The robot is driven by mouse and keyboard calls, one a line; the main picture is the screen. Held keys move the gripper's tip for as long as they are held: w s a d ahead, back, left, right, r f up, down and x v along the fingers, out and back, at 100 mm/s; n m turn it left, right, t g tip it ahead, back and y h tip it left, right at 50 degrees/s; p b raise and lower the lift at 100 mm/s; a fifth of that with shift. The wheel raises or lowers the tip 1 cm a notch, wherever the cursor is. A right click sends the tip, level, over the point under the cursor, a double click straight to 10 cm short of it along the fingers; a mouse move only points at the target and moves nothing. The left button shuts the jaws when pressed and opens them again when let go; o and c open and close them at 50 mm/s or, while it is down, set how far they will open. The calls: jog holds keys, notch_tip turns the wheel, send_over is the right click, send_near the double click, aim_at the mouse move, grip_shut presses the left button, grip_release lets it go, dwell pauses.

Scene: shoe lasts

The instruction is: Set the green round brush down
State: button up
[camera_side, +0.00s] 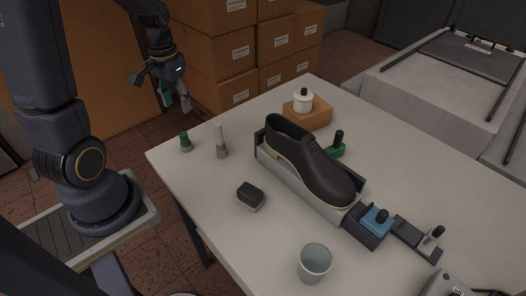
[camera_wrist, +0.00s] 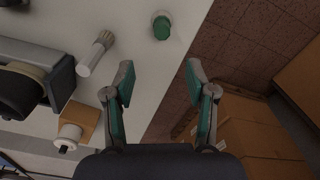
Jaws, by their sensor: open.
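The green round brush (camera_side: 185,142) stands on the white table near its left corner, in the side view. In the wrist view the green brush (camera_wrist: 161,27) shows from above near the top, beyond my fingertips and close to the table edge. My gripper (camera_side: 174,98) is raised above and behind the brush, apart from it. In the wrist view my gripper (camera_wrist: 160,75) has its two green-padded fingers spread wide with nothing between them.
A white-handled brush (camera_side: 221,142) stands just right of the green one. A dark shoe (camera_side: 310,160) on a last fixture, a dark-topped block (camera_side: 250,196), a grey cup (camera_side: 314,263) and a white jar (camera_side: 302,102) are on the table. Cardboard boxes (camera_side: 224,60) are stacked behind.

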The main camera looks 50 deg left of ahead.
jog(key=s+d+r+m+t, duration=0.2)
jog(key=d+r, duration=0.4)
jog(key=d, duration=0.2)
jog(key=s+d+r+m+t, duration=0.2)
jog(key=s+d+r+t, duration=0.1)
jog(key=d+r, duration=0.4)
jog(key=shift+s+d+r, duration=0.25)
jog(key=shift+s+d, duration=0.05)
jog(key=shift+d, duration=0.85)
